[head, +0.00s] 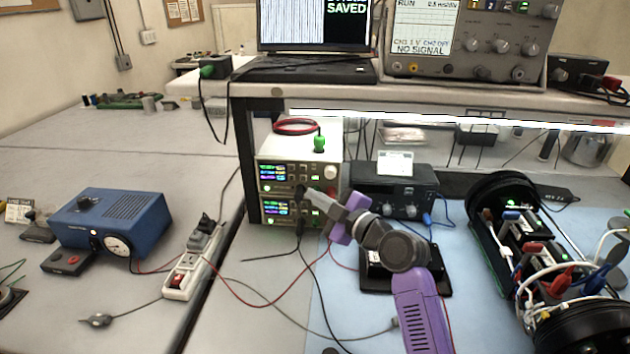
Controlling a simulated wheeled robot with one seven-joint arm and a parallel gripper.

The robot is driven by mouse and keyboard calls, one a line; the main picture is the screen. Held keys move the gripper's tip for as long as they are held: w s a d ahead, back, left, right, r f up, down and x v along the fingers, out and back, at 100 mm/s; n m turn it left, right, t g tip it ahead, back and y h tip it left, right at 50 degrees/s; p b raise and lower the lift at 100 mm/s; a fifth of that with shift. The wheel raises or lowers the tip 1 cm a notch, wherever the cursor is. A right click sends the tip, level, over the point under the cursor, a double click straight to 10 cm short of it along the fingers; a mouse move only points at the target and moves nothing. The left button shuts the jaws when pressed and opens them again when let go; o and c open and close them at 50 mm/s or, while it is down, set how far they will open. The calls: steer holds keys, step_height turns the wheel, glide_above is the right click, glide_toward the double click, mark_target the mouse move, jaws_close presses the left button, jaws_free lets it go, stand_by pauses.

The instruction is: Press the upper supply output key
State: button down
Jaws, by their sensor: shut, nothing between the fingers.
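Two stacked power supplies stand under the shelf. I cannot tell whether the tips touch the panel. The fingers and wrist cover part of the fronts, and the upper output key is too small to make out.
Red and black leads hang from the supplies across the bench. A dark instrument (402,187) stands right of them, and an open cylinder assembly (520,240) lies farther right. A power strip (193,268) and a blue box (115,220) are left. The shelf (300,93) is overhead.

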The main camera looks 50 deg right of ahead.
steer(key=shift+w+d+b, duration=0.9)
steer(key=shift+w+d, duration=0.05)
steer(key=shift+d, duration=0.3)
steer(key=shift+w+d+b, duration=0.5)
steer(key=shift+d+b, duration=0.15)
steer(key=shift+b, duration=0.25)
stand_by(1.8)
steer(key=shift+s+a, duration=0.5)
steer(key=shift+a, duration=0.15)
stand_by(0.3)
steer(key=s+a, duration=0.1)
steer(key=a, duration=0.1)
steer(key=s+a, duration=0.2)
stand_by(0.4)
